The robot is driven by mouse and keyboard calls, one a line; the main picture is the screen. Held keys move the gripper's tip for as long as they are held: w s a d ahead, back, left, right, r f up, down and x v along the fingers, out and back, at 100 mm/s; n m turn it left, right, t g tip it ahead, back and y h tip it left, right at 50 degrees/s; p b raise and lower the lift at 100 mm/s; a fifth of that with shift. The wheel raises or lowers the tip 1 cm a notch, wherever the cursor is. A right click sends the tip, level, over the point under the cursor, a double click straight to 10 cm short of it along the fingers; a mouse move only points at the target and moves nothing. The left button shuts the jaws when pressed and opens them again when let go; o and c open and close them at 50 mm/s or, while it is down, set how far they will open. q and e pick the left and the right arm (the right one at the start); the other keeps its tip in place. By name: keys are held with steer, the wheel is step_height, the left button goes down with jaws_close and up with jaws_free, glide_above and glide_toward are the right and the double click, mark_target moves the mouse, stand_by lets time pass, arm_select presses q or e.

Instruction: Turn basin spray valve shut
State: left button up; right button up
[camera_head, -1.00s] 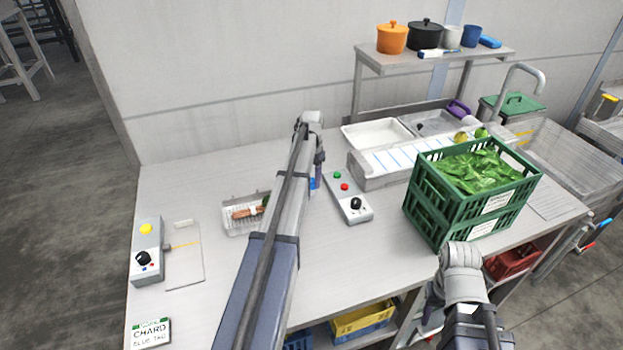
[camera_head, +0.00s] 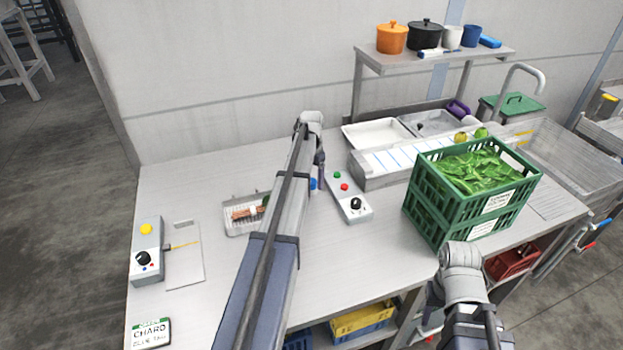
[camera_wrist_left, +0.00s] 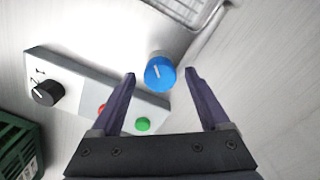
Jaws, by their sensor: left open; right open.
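The blue valve knob (camera_wrist_left: 160,72) has a white pointer line and stands on a short round grey base on the worktop. In the wrist view it sits between the tips of my left gripper's fingers (camera_wrist_left: 160,84), with a gap on each side. My left gripper is open and holds nothing. In the head view a little of the blue knob (camera_head: 313,184) shows beside my left arm, and my dark purple left fingers (camera_head: 321,172) point down next to it. My right arm comes in at the lower right; its fingers cannot be made out.
A control box (camera_head: 349,197) with green and red buttons and a black knob stands close beside the blue knob. A wire tray (camera_head: 238,229) lies left of my arm. A green crate of leaves (camera_head: 429,216) stands to the right. The worktop's back left is clear.

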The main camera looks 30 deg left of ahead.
mark_target(312, 181)
arm_select(q)
step_height(312, 181, up, 8)
steer(key=p, duration=0.7)
steer(key=shift+p, duration=0.4)
steer(key=shift+f, duration=0.1)
steer(key=s+d+m, duration=0.1)
steer(key=s+d, duration=0.4)
steer(key=d, duration=0.7)
steer(key=s+d, duration=0.6)
steer(key=d, duration=0.5)
steer(key=s+d+m+y, duration=0.1)
steer(key=s+d, duration=1.3)
steer(key=s, duration=0.2)
steer(key=shift+s+d+f+b, duration=0.2)
steer(key=shift+s+f+b, duration=0.15)
steer(key=shift+s+b, duration=0.1)
